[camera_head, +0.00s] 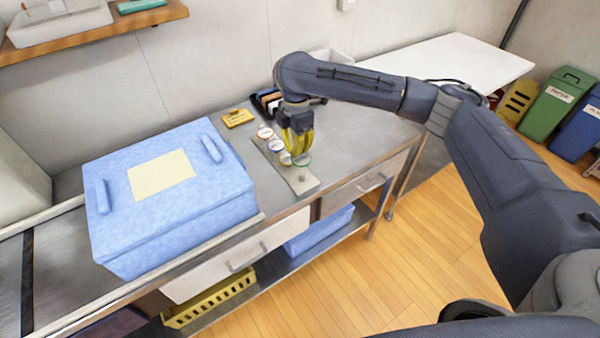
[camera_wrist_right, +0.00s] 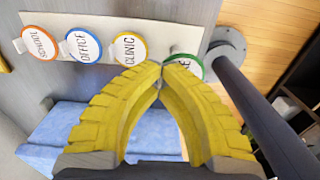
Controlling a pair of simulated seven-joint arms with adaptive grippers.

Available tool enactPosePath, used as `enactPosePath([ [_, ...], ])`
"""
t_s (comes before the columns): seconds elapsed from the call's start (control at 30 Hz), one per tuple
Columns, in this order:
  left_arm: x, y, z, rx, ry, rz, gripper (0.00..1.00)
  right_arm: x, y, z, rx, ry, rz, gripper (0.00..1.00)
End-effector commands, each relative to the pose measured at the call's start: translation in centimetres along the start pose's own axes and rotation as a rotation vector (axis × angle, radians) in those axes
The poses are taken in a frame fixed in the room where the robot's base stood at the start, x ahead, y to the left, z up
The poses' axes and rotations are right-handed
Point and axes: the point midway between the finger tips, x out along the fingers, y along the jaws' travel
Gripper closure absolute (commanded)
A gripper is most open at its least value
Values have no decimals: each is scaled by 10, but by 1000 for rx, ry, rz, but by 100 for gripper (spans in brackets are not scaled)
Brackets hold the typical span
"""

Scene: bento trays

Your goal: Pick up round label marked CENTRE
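The round label marked CENTRE is the green-rimmed one at the right end of the row. In the right wrist view this label (camera_wrist_right: 190,66) is mostly hidden by my finger and only a last letter E shows. In the head view the green-rimmed label (camera_head: 304,160) is at the fingertips, out of line with the other labels and seemingly above the strip. My right gripper (camera_wrist_right: 161,72) has its yellow fingertips together at the label's edge, and looks shut on it. The gripper (camera_head: 297,155) points down over the bench. My left gripper is not in view.
A large blue box (camera_head: 215,187) stands left on the bench.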

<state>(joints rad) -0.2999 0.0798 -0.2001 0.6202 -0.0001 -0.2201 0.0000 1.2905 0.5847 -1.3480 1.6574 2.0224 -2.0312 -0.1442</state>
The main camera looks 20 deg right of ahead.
Motion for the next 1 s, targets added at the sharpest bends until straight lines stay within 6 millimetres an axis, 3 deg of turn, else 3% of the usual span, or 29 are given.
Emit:
enactPosePath([
  [0.37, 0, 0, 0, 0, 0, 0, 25, -2, 0, 0, 0, 0, 1, 100],
  [1.0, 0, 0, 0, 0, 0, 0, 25, -30, 0, 0, 1, 0, -1, 100],
])
